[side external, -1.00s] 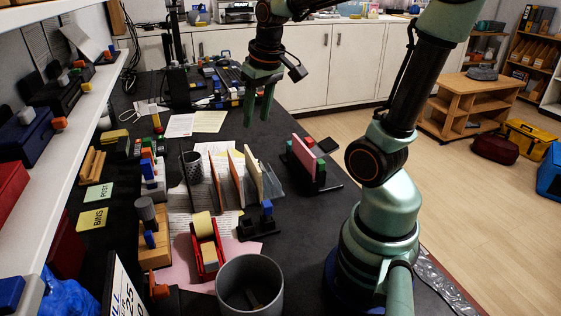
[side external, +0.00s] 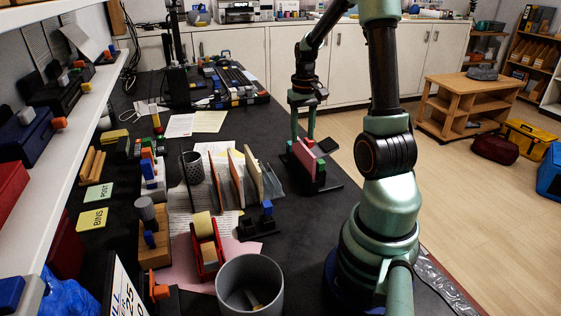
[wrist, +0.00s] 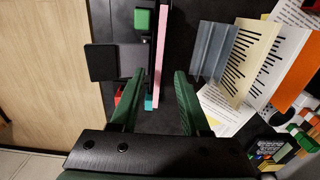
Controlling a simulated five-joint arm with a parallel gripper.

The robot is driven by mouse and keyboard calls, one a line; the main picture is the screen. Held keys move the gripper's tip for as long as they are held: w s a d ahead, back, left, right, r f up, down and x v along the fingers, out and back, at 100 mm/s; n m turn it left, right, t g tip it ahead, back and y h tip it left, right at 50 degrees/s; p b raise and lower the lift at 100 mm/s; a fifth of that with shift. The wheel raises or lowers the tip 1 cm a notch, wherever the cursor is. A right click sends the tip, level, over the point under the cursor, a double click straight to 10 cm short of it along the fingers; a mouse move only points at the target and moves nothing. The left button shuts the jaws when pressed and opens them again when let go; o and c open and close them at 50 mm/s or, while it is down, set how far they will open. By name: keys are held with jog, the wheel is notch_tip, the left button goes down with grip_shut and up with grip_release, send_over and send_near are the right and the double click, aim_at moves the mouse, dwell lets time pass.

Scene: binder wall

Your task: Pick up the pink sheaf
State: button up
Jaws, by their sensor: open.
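The pink sheaf (side external: 304,156) stands upright on edge in a small black holder (side external: 322,186) at the right edge of the dark desk. In the wrist view the pink sheaf (wrist: 161,45) is a thin pink strip running away from me, lying between the lines of my two green fingers. My gripper (side external: 303,132) is at the sheaf, with its fingers apart. In the wrist view my gripper (wrist: 158,85) is open, one finger on each side of the strip, the left one closer to it. I cannot tell whether either finger touches it.
A green block (wrist: 143,20) and a dark flat plate (wrist: 116,62) sit left of the sheaf. Grey dividers (wrist: 212,50) and a cream sheaf (wrist: 250,55) stand to its right. A grey cup (side external: 250,285) stands at the desk's front.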

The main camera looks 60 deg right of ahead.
aim_at(303, 144)
jog(key=shift+s+f, duration=0.2)
jog(key=shift+f, duration=2.65)
jog(key=shift+f, duration=0.15)
grip_shut()
